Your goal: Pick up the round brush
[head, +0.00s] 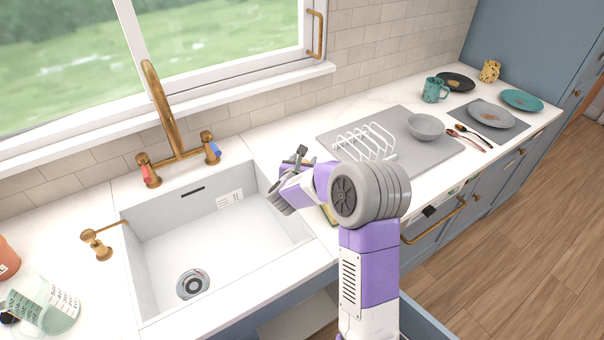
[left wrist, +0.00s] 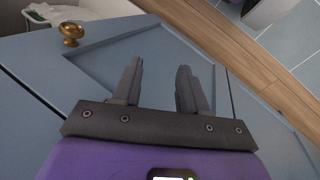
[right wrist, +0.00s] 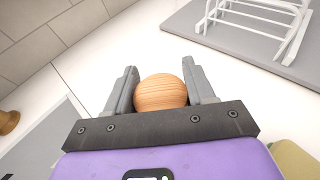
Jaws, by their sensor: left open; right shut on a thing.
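The round brush shows in the right wrist view as a rounded wooden top (right wrist: 162,92) between the two fingers of my right gripper (right wrist: 162,88). The fingers are shut on it, one on each side. Its underside is hidden, so I cannot tell whether it touches the counter. In the head view my right gripper (head: 300,160) is over the counter beside the sink's right edge, and its own body mostly hides the brush. My left gripper (left wrist: 160,85) is open and empty in the left wrist view, in front of a blue cabinet door (left wrist: 155,65).
The white sink (head: 160,245) lies left of my right gripper. A grey mat (head: 405,125) with a white dish rack (head: 365,142) and a grey bowl (head: 426,127) lies to the right. A yellowish thing (right wrist: 295,158) is close beside the gripper. Plates and a teal mug (head: 434,90) stand farther right.

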